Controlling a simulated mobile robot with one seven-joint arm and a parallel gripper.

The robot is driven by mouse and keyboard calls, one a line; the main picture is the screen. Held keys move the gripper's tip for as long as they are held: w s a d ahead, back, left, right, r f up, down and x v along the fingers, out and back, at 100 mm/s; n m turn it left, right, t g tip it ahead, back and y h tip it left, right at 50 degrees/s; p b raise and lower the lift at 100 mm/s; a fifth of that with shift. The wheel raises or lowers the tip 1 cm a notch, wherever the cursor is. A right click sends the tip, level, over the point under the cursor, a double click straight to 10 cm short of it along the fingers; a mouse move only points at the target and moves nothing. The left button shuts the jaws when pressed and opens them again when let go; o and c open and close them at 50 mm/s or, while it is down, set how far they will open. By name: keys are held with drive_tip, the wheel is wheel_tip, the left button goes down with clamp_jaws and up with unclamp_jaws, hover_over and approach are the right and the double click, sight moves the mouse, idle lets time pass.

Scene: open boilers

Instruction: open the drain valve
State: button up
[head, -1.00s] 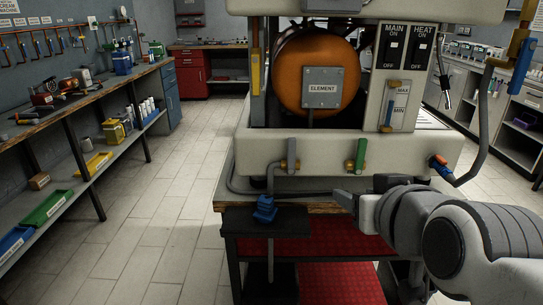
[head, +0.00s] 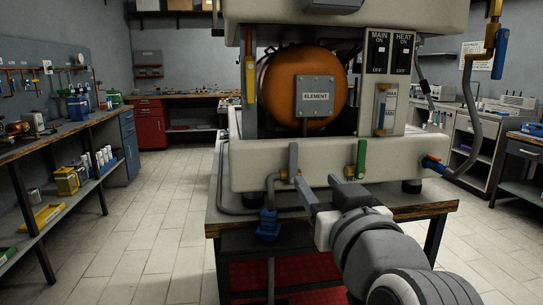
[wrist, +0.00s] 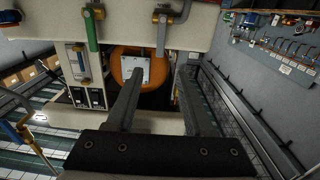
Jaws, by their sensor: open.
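The boiler (head: 240,170) has two lever valves low on its front. The left one has a grey handle (head: 293,160) pointing up above a brass fitting. The right one has a green handle (head: 361,157), also upright. No readable label marks which is the drain valve. My gripper (head: 306,186) is just below and right of the grey handle, open and empty. In the wrist view, upside down, the two fingers (wrist: 159,75) are apart, with the grey handle (wrist: 162,36) beyond the tips, roughly between them. The green handle (wrist: 92,32) lies to the left. I see no contact.
An orange tank (head: 325,80) sits behind the element plate. A pipe with a blue-handled valve (head: 432,164) is at the right. The floor to the left is clear.

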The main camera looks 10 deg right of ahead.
drive_tip(key=p, duration=0.4)
approach(294, 155)
drive_tip(key=w, duration=0.1)
drive_tip(key=w+p, duration=0.6)
drive_tip(key=p, duration=0.1)
drive_tip(key=shift+w+r, duration=0.25)
drive_tip(key=shift+w, duration=0.05)
drive_tip(key=shift+w+f+b, duration=0.15)
drive_tip(key=shift+w+b, duration=0.15)
drive_tip(key=shift+w, duration=1.2)
clamp_jaws()
